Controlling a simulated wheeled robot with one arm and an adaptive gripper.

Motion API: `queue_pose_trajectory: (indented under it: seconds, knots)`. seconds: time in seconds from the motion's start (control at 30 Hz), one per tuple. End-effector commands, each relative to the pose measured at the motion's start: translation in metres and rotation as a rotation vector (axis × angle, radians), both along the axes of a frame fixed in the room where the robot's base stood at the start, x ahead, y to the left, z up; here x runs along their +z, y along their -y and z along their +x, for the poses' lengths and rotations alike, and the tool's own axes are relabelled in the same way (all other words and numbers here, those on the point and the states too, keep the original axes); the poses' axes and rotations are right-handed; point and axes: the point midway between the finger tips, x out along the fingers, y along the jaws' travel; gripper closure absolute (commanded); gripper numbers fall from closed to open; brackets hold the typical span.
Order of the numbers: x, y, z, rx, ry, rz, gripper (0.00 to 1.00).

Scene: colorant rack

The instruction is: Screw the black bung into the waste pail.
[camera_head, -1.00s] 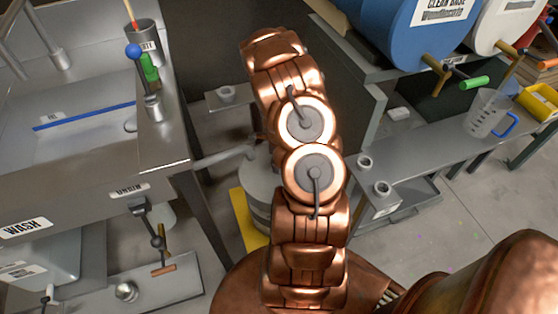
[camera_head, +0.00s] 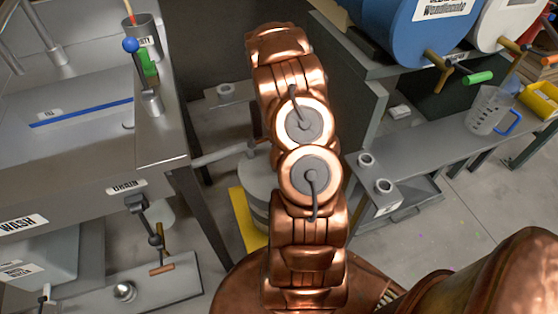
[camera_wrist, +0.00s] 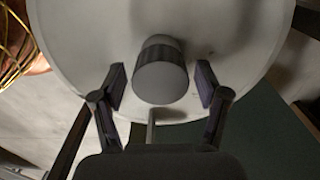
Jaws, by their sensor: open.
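The bung (camera_wrist: 162,72), a dark grey cylinder with a ribbed side and a plain round end, shows in the middle of the wrist view. It stands out from a pale round surface, which looks like the top of the waste pail (camera_wrist: 235,40). My gripper (camera_wrist: 160,84) is open, one finger on each side of the bung with a gap on both sides. In the head view the grey pail (camera_head: 257,184) stands on the floor behind my arm, partly hidden by it. A small dark piece shows on its top there. My gripper is hidden in the head view.
A pipe (camera_head: 222,155) runs from the sink stand (camera_head: 165,150) to the pail's top. A yellow mat (camera_head: 243,218) lies under the pail.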

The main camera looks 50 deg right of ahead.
Motion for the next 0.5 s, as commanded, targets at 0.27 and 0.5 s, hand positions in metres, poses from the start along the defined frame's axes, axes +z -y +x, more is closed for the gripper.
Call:
queue_pose_trajectory:
  seconds: [0.27,0.5]
  knots:
    - [-0.0009,0.0004,0.0013,0.362,0.002,-0.001,0.26]
    - [-0.0001,0.0008,0.0015,0.624,0.001,-0.001,0.26]
